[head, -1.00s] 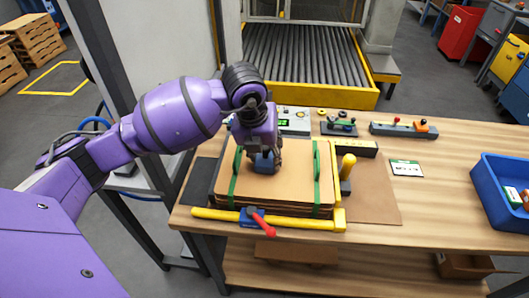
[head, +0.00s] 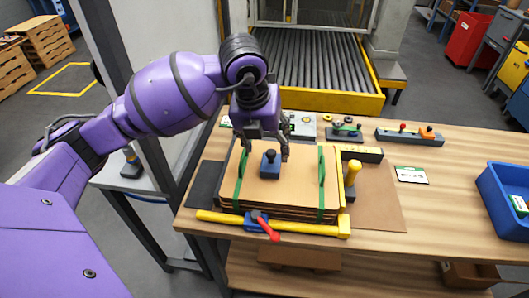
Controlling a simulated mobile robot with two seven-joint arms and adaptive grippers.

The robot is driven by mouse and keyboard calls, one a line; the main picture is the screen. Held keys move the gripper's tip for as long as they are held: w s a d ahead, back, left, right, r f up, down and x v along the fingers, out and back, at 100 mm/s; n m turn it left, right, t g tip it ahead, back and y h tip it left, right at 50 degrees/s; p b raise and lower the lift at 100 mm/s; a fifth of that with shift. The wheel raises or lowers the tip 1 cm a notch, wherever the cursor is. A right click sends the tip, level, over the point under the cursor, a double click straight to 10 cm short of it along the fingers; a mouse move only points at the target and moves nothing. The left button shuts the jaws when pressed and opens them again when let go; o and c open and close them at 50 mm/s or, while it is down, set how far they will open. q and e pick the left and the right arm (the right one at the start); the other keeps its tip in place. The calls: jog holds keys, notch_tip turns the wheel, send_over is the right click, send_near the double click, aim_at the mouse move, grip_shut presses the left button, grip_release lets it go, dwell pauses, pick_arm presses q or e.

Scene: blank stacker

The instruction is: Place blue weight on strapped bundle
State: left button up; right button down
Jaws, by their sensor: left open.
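The blue weight (head: 270,167), with a dark knob on top, sits upright on the top brown sheet of the strapped bundle (head: 297,188), between its two green straps. The bundle is a stack of flat brown sheets lying on the wooden bench inside a yellow frame. My left gripper (head: 265,152) is open, with its fingers apart above and behind the weight; it does not appear to hold it. My right gripper is not in view.
A yellow bar with a red-handled blue clamp (head: 263,226) runs along the bundle's front. A yellow post (head: 352,173) stands at its right. A blue bin (head: 508,200) is at the bench's right. Small devices line the back edge. The bench's right middle is mostly clear.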

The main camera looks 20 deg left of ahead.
pick_arm(q)
jog(key=v, duration=0.5)
jog(key=shift+r, duration=0.15)
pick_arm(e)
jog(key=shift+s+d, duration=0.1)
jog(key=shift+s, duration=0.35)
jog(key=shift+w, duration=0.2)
pick_arm(q)
jog(key=shift+s, duration=0.1)
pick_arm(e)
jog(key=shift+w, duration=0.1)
